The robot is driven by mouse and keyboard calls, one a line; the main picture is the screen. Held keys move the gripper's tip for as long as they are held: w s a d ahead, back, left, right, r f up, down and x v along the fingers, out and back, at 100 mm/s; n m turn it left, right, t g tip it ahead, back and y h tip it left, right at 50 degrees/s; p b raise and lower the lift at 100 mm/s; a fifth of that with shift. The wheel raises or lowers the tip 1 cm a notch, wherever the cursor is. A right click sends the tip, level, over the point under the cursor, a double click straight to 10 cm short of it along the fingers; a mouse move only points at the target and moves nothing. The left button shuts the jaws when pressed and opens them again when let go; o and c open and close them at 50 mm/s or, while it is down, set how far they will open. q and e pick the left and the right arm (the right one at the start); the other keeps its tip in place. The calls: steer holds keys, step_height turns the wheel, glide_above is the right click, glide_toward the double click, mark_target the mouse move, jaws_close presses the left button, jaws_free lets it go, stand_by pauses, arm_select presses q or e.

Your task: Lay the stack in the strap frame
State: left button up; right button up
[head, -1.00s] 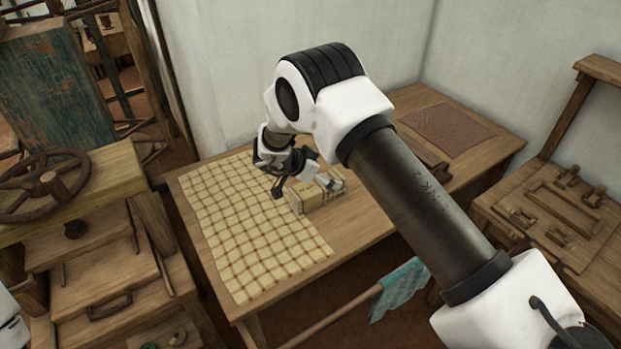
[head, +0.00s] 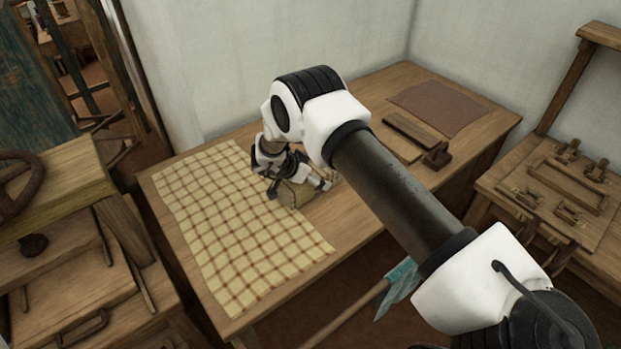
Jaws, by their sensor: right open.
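The stack (head: 291,197), a small pale folded bundle, lies on the wooden table beside the checked cloth. My right gripper (head: 299,188) is open over it, its fingers toward either side of the stack and hiding much of it. I cannot tell whether the fingers touch it. The strap frame (head: 567,187), a wooden rectangle with several small wooden blocks around it, lies on the bench at the right. It looks empty, and my right arm is well left of it. My left gripper is not in view.
A yellow checked cloth (head: 232,225) covers the left part of the table (head: 345,215). A brown mat (head: 440,108) and a dark wooden bar (head: 412,133) lie at its back right. A teal cloth (head: 398,287) on a pole is in front. Loom woodwork stands left.

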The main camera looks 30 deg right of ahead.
steer(key=shift+d+f, duration=0.2)
steer(key=shift+f, duration=0.1)
steer(key=shift+w+f, duration=0.1)
steer(key=shift+w, duration=0.1)
steer(key=shift+c, duration=0.4)
steer(key=shift+s, duration=0.1)
steer(key=c, duration=1.2)
